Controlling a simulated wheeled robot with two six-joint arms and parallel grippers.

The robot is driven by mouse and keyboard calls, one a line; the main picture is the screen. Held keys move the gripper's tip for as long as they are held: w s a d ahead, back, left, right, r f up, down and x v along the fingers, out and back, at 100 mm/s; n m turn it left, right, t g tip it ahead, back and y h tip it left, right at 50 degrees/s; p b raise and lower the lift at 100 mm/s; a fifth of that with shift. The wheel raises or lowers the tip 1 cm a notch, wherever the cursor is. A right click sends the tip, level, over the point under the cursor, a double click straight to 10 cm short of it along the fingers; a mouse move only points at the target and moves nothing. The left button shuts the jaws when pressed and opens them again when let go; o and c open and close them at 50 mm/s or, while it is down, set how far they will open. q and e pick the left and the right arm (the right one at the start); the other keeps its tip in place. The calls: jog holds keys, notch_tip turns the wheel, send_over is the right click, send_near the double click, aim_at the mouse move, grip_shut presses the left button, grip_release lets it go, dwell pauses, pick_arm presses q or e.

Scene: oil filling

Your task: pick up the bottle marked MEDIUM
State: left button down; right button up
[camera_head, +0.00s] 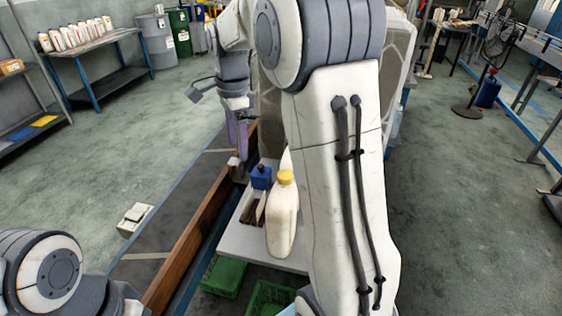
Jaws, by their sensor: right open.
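A cream bottle with a yellow cap (282,225) stands upright on a grey table (238,240) in the middle of the head view. My right arm hides part of it and much of the table, and I can read no marking on it. Behind its left side a dark blue object (261,178) shows, partly covered. My right gripper (238,160) points down, open and apparently empty, beyond and left of the yellow-capped bottle. Of my left arm only a link shows at the lower left; its gripper is out of view.
Several white bottles (78,34) stand on a blue-legged table at the far left. Green crates (222,277) sit under the grey table's front edge. A brown wooden beam (187,240) runs along its left side. Grey and green bins stand at the back. Floor to the right is largely clear.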

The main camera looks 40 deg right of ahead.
jog(key=w+d+r+m+p, duration=0.1)
jog(key=d+r+m+p, duration=0.3)
jog(key=d+m, duration=1)
jog(key=d+f+n, duration=0.1)
jog(key=d, duration=0.1)
jog(key=d+f+n, duration=0.1)
jog(key=d+f, duration=0.1)
jog(key=shift+d+f, duration=0.15)
jog(key=shift+f, duration=0.45)
jog(key=shift+s+f+p, duration=0.1)
jog(key=shift+f+p, duration=0.25)
jog(key=shift+f, duration=0.25)
notch_tip(320, 180, down, 4)
jog(key=shift+r+p, duration=0.2)
jog(key=shift+p, duration=0.6)
jog(key=shift+f, duration=0.35)
jog(key=shift+n, duration=0.3)
grip_shut()
pick_arm(q)
notch_tip(320, 180, up, 8)
jog(key=shift+f, duration=0.15)
pick_arm(e)
jog(key=shift+r, duration=0.2)
